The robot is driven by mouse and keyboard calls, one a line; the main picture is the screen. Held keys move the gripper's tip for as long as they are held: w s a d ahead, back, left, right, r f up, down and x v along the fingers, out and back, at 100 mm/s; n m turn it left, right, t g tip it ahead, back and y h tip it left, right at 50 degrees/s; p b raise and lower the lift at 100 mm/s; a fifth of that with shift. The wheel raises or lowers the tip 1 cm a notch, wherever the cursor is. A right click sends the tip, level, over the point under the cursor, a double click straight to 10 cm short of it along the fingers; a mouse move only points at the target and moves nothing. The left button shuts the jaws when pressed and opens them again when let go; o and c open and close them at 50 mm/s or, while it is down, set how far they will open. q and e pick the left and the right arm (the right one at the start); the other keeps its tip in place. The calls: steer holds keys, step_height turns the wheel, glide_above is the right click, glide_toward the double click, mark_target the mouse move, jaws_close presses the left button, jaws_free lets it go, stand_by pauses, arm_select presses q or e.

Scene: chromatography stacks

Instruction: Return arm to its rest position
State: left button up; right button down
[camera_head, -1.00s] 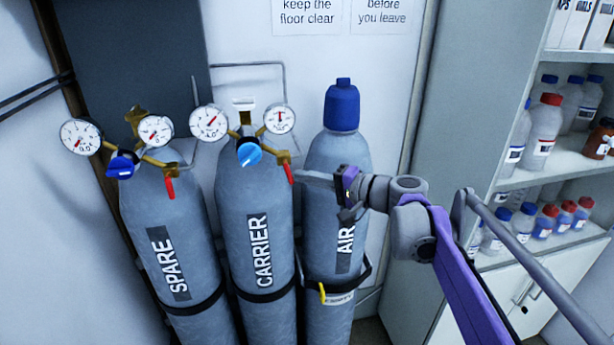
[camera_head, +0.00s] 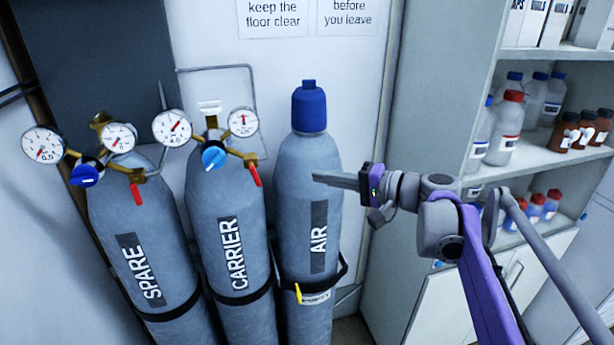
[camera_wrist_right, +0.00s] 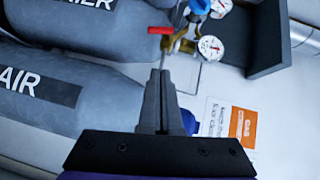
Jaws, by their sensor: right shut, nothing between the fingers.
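My right gripper (camera_head: 318,178) is shut and empty, its fingers pointing left in front of the AIR cylinder (camera_head: 310,215) in the head view. In the right wrist view the shut fingers (camera_wrist_right: 163,78) point up the picture towards the regulator of the CARRIER cylinder, with a gap that I cannot measure. My right arm (camera_head: 480,270) reaches in from the lower right. My left gripper is not in view.
The CARRIER cylinder (camera_head: 225,210) and SPARE cylinder (camera_head: 135,225) stand to the left with gauges, blue knobs and red levers. A shelf unit (camera_head: 440,100) with bottles stands at the right, behind my arm. A wall with signs (camera_head: 305,15) is behind.

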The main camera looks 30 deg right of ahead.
steer(key=shift+s+d, duration=0.35)
steer(key=shift+d, duration=0.05)
steer(key=shift+a+r, duration=0.1)
steer(key=shift+a, duration=0.05)
